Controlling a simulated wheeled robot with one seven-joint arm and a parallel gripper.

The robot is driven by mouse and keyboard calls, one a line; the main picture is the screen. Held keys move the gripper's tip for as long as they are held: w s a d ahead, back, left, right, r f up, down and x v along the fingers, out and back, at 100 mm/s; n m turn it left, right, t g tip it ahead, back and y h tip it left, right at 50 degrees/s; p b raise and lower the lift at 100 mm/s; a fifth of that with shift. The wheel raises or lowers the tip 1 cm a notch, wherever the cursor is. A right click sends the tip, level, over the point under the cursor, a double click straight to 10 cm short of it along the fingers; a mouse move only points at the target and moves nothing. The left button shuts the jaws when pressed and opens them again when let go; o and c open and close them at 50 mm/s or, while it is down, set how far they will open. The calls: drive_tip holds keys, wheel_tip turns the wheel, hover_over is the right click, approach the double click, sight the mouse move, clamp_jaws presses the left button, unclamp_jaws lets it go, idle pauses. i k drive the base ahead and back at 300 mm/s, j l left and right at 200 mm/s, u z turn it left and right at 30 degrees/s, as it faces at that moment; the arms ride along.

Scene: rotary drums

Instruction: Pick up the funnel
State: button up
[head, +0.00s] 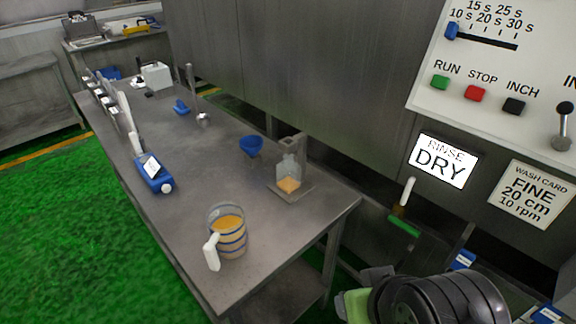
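The funnel (251,145) looks like a small blue cone with a wide open top. It stands on the grey metal table (215,170), towards its right long edge, just behind a clear bottle. Its lower part is small and hard to make out. A dark rounded part of my arm shows at the bottom right, well apart from the funnel.
A clear bottle (289,172) with orange contents sits on a stand. A jug (228,232) is at the near end, a blue container (153,174) at the left. Another blue item (181,107) lies farther back. A control panel (500,70) is at the right.

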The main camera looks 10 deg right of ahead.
sight(251, 145)
drive_tip(key=i+l+u, duration=0.2)
drive_tip(key=u, duration=0.3)
drive_tip(key=i+l+u, duration=0.15)
drive_tip(key=l+u, duration=0.35)
drive_tip(key=i+l+u, duration=0.1)
drive_tip(key=l+u, duration=0.15)
drive_tip(key=u, duration=0.25)
drive_tip(key=l+u, duration=0.35)
drive_tip(key=u, duration=0.15)
drive_tip(key=l+u, duration=0.5)
drive_tip(key=k+j, duration=0.05)
drive_tip(key=j, duration=0.05)
